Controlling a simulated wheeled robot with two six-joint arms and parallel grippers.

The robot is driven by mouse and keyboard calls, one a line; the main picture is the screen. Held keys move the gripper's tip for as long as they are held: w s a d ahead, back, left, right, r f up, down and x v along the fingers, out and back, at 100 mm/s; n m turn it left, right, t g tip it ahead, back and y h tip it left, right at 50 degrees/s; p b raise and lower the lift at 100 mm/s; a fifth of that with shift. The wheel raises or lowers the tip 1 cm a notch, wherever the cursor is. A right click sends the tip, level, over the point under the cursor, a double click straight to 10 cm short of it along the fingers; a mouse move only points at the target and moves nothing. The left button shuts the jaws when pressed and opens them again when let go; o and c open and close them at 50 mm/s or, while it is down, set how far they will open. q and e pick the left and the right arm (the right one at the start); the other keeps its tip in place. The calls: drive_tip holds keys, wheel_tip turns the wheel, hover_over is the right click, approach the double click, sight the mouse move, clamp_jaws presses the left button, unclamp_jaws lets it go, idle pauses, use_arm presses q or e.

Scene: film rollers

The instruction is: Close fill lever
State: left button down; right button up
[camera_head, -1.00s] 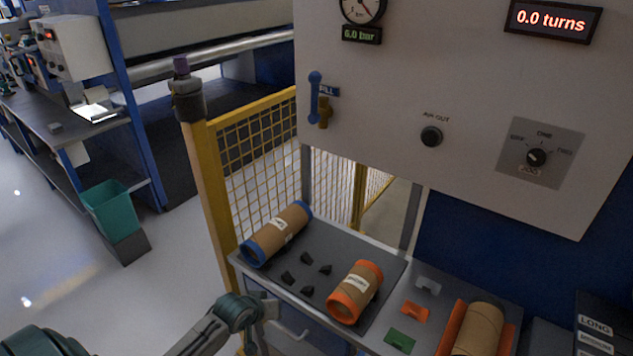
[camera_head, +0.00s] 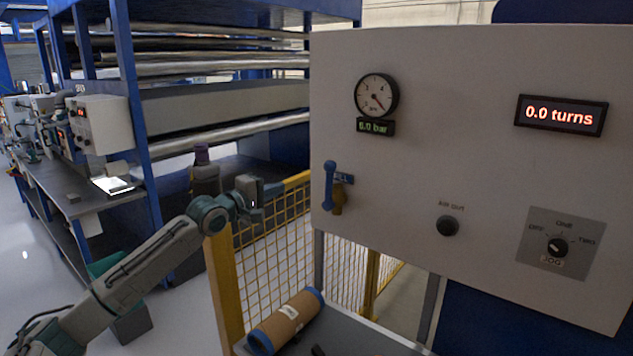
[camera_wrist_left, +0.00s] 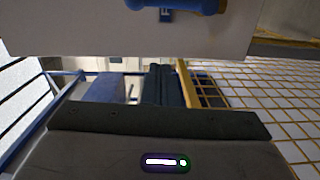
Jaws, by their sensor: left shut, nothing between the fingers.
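The blue fill lever (camera_head: 328,186) stands upright on the left part of the pale panel, beside a brass valve body (camera_head: 340,197) and a blue "FILL" label. The lever also shows at the top edge of the left wrist view (camera_wrist_left: 180,3), partly cut off. My left gripper (camera_head: 258,196) is raised left of the panel, at about the lever's height and apart from it. It is shut and empty. My right gripper is out of view.
The panel (camera_head: 430,160) carries a gauge (camera_head: 377,95) reading 6.0 bar, a black air knob (camera_head: 447,226), a rotary selector (camera_head: 557,247) and a "0.0 turns" display (camera_head: 561,116). A yellow mesh fence (camera_head: 270,240) stands below my left gripper. A blue-ended roller (camera_head: 286,322) lies on the table below.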

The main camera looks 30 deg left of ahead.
sight(329, 186)
use_arm(q)
drive_tip(key=shift+a+r, duration=0.1)
drive_tip(key=shift+r, duration=0.2)
drive_tip(key=shift+w, duration=0.1)
drive_tip(key=w+d+p, duration=0.5)
drive_tip(key=w+p, duration=0.2)
drive_tip(key=w, duration=0.3)
drive_tip(key=shift+w+d+f+p, duration=0.15)
drive_tip(key=shift+p, duration=0.25)
